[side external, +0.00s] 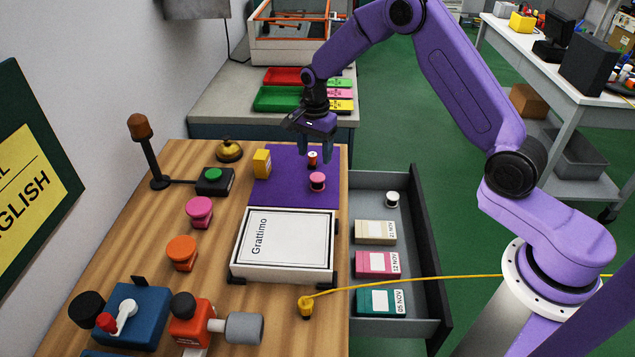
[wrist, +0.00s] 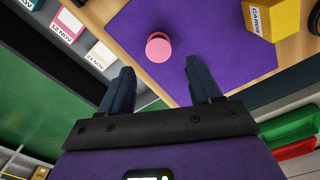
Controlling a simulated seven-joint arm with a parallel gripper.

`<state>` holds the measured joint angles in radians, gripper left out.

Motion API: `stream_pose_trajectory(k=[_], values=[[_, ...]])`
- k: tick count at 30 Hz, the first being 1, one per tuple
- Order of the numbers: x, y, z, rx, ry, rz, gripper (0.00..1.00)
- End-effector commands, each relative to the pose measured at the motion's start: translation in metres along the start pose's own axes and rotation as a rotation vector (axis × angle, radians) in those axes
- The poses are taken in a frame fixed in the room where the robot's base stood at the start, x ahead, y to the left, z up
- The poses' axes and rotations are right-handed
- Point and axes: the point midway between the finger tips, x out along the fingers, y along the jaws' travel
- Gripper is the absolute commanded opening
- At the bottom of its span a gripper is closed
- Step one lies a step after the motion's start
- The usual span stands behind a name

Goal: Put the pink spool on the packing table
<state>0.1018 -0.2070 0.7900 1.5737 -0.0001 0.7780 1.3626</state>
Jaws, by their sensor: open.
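The pink spool (side external: 317,180) stands upright on the purple mat (side external: 270,185) on the wooden bench. In the wrist view the pink spool (wrist: 158,47) shows ahead of the fingertips, between their lines. My gripper (side external: 314,152) is open and empty above the back part of the mat; in the wrist view its fingers (wrist: 160,80) are spread apart and not touching the spool. Which surface is the packing table is not marked; a grey-white table (side external: 545,60) stands at the back right.
A yellow box (side external: 262,163) stands on the mat's left. A white Grattimo box (side external: 284,246) lies in front. The open grey drawer (side external: 420,240) at right holds dated boxes and a white spool (side external: 392,199). Coloured trays (side external: 283,98) lie on the back counter. A yellow cable (side external: 420,280) crosses the drawer.

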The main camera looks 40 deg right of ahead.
Motion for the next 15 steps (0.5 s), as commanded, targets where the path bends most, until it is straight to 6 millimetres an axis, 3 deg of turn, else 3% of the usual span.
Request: stream_pose_trajectory(k=[6,15], values=[[0.035,0.001,0.000,-0.001,-0.001,0.003,0.63],[0.056,0.002,-0.003,0.000,-0.001,0.002,0.63]])
